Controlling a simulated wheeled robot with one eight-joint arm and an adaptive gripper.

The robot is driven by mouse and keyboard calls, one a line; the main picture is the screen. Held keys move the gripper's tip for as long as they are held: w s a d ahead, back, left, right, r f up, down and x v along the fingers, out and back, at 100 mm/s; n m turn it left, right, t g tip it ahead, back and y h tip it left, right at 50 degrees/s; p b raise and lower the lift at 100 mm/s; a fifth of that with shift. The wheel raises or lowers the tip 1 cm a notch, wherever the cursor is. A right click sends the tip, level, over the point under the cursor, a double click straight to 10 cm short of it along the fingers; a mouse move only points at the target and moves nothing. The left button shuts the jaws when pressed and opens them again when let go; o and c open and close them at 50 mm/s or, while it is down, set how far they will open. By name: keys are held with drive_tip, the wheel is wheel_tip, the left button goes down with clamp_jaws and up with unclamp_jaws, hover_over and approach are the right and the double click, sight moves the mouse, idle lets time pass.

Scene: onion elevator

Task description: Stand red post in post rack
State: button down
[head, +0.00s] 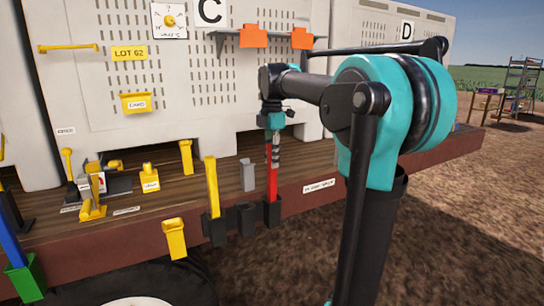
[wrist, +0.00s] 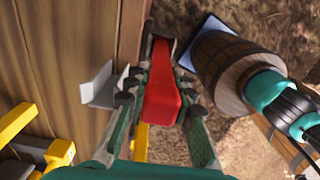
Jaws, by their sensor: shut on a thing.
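My gripper (head: 273,150) is shut on the red post (head: 272,182), near its upper part. The post stands about upright, its lower end at the right dark socket (head: 272,213) of the post rack on the deck's front edge. The lower end is hidden by the socket; how deep it sits I cannot tell. In the wrist view my gripper (wrist: 160,100) has a finger on each side of the red post (wrist: 163,92). A yellow post (head: 212,188) stands in the left socket (head: 215,229). The middle socket (head: 246,219) shows no post.
A grey bracket (head: 247,174) stands on the deck just behind the rack. A yellow holder (head: 174,239) hangs on the edge to the left. A blue post (head: 10,240) stands in a green holder (head: 25,282) at far left. Open ground lies right.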

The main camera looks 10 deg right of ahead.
idle(0.3)
drive_tip(key=c, duration=1.2)
unclamp_jaws()
